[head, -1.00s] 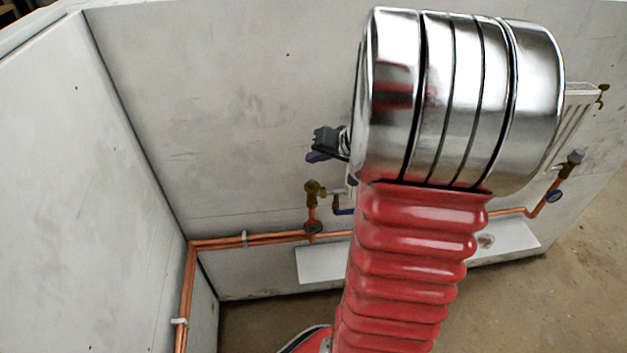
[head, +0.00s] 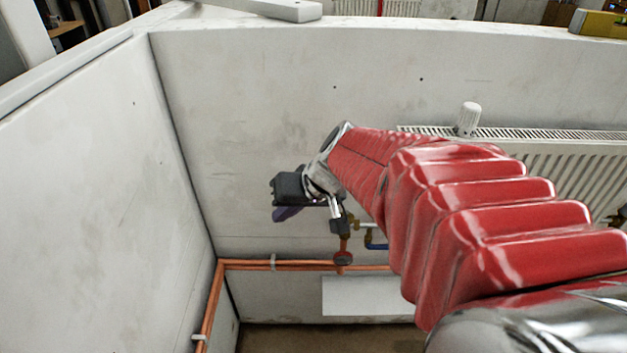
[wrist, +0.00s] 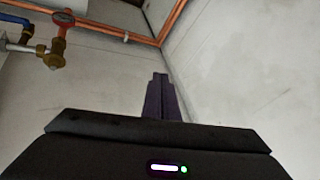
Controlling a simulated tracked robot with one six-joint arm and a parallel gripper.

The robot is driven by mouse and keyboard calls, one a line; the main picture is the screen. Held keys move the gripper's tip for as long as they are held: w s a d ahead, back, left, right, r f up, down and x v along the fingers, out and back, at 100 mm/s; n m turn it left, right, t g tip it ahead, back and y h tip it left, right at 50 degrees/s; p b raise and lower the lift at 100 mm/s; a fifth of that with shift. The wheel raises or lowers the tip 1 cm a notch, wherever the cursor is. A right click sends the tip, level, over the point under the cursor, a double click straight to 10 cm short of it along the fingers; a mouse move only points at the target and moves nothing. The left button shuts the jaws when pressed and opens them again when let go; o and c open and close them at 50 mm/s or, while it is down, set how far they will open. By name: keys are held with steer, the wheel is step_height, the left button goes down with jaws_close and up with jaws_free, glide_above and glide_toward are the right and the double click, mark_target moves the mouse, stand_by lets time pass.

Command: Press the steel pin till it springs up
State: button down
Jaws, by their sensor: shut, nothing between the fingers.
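The brass radiator valve (wrist: 52,58) is at the upper left of the wrist view, joined to a copper pipe with a red round collar. In the head view the valve (head: 341,226) is partly hidden behind my wrist. I cannot make out the steel pin in either view. My gripper (wrist: 160,80) is shut and empty, its dark purple fingers together. In the wrist view it is apart from the valve, to its right. In the head view my gripper (head: 287,214) is left of the valve, in front of the back wall.
A white ribbed radiator (head: 560,165) is on the right, partly behind my arm, with a white valve head (head: 468,118) on its top. Copper pipes (head: 300,266) run low along the walls. The left wall (head: 100,180) closes that side. A yellow level (head: 603,24) lies on the wall top.

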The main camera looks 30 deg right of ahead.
steer(key=s+a+r+n+g+h, duration=0.1)
steer(key=s+a+r+n+h, duration=0.1)
steer(key=s+a, duration=0.7)
steer(key=s+r+n, duration=0.1)
steer(key=s, duration=0.2)
steer(key=shift+r+n+h, duration=0.2)
steer(key=shift+n+h, duration=0.1)
steer(key=shift+s+a, duration=0.1)
steer(key=shift+s, duration=0.1)
